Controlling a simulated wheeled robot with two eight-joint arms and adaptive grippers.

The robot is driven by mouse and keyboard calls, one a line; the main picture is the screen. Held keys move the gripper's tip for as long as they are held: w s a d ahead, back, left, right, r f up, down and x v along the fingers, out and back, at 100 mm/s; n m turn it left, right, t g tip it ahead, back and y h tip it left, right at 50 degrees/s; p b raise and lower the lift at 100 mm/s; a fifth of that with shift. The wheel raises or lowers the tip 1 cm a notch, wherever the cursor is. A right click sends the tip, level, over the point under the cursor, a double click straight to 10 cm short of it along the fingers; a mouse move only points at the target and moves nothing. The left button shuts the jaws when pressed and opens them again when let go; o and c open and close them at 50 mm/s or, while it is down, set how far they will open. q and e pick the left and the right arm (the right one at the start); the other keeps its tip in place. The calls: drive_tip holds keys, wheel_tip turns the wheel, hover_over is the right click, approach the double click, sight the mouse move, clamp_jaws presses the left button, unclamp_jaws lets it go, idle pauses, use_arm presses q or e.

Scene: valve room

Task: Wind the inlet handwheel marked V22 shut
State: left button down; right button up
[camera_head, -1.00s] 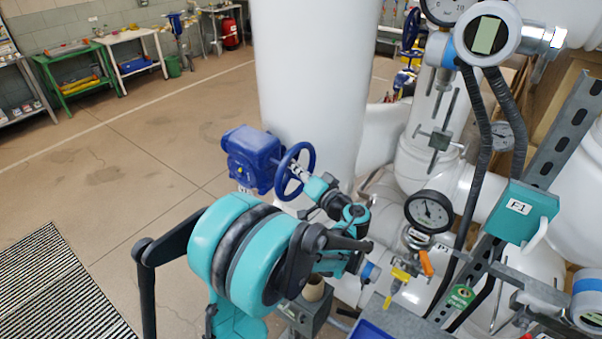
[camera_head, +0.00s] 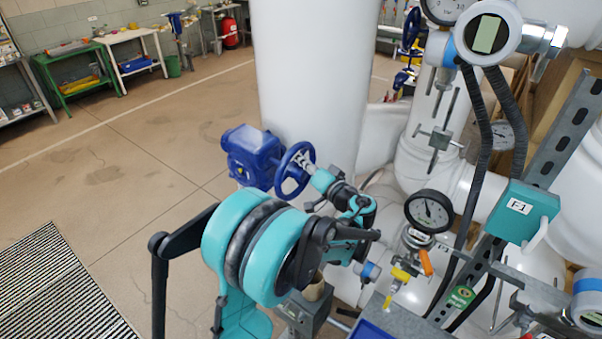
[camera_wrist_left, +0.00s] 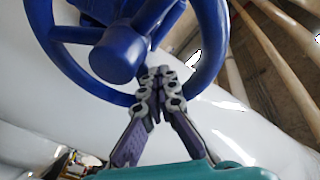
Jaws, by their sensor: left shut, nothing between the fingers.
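A blue handwheel (camera_head: 283,183) sits on a blue valve body (camera_head: 248,154) in front of the thick white pipe. No V22 marking is readable on it. The head view shows my left gripper (camera_head: 304,161) at the wheel's upper right. In the left wrist view, the wheel's rim (camera_wrist_left: 214,50) and round hub (camera_wrist_left: 118,55) fill the top. There my left gripper (camera_wrist_left: 152,76) is shut and empty, its fingertips together between hub and rim. The fingers cross the lower rim and hide part of it. I cannot tell whether they touch it. My right gripper is not in view.
A wide white pipe (camera_head: 305,80) stands right behind the wheel. To the right are a dial gauge (camera_head: 428,211), a teal box (camera_head: 525,212) and a small yellow-handled valve (camera_head: 401,275). Open floor (camera_head: 110,180) lies to the left, with a striped mat (camera_head: 60,290).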

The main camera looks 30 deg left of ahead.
use_arm(q)
drive_tip(key=shift+w+d+f+b, duration=0.1)
drive_tip(key=shift+w+f+b, duration=0.25)
drive_tip(key=shift+w, duration=0.45)
drive_tip(key=shift+w+f+b, duration=0.5)
drive_tip(key=shift+w+f, duration=0.05)
drive_tip(key=shift+w, duration=0.15)
